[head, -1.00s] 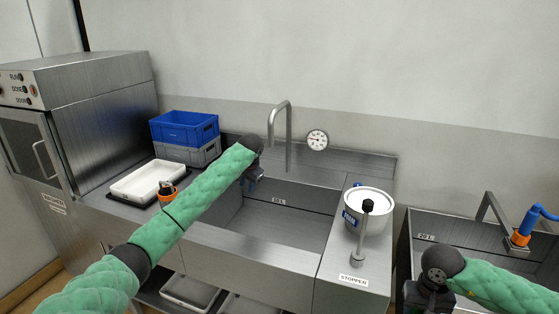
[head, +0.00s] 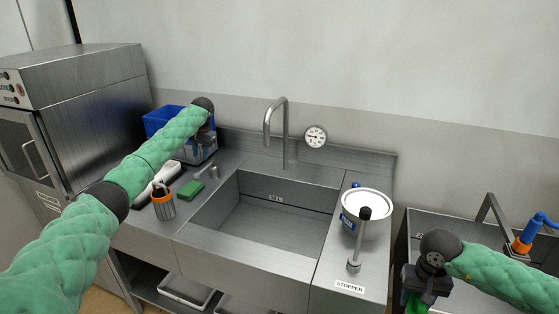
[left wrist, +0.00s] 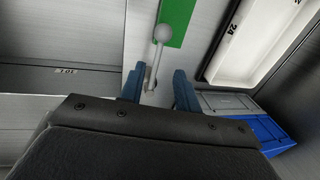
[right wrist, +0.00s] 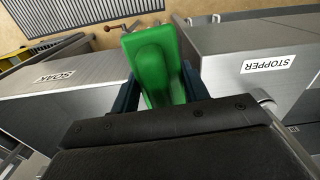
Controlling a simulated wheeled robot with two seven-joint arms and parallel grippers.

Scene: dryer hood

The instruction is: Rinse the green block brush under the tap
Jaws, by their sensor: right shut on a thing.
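The green block brush (right wrist: 155,62) is between the fingers of my right gripper (right wrist: 158,90), which is shut on it. In the head view the right gripper (head: 418,296) is low at the right, in front of the sink units, with a bit of green below it. The tap (head: 284,130) is a tall bent spout behind the empty sink basin (head: 270,222). A small lever with a round knob (left wrist: 162,34) stands on the counter left of the basin. My left gripper (left wrist: 157,86) is open and empty above it, the lever showing between its fingers; no contact is visible.
A flat green pad (head: 191,190) lies on the left counter near an orange-rimmed holder (head: 163,203), a white tray (left wrist: 240,35) and stacked crates (head: 165,120). A white pot (head: 366,205) and an upright stopper handle (head: 358,240) stand right of the basin. A second basin is further right.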

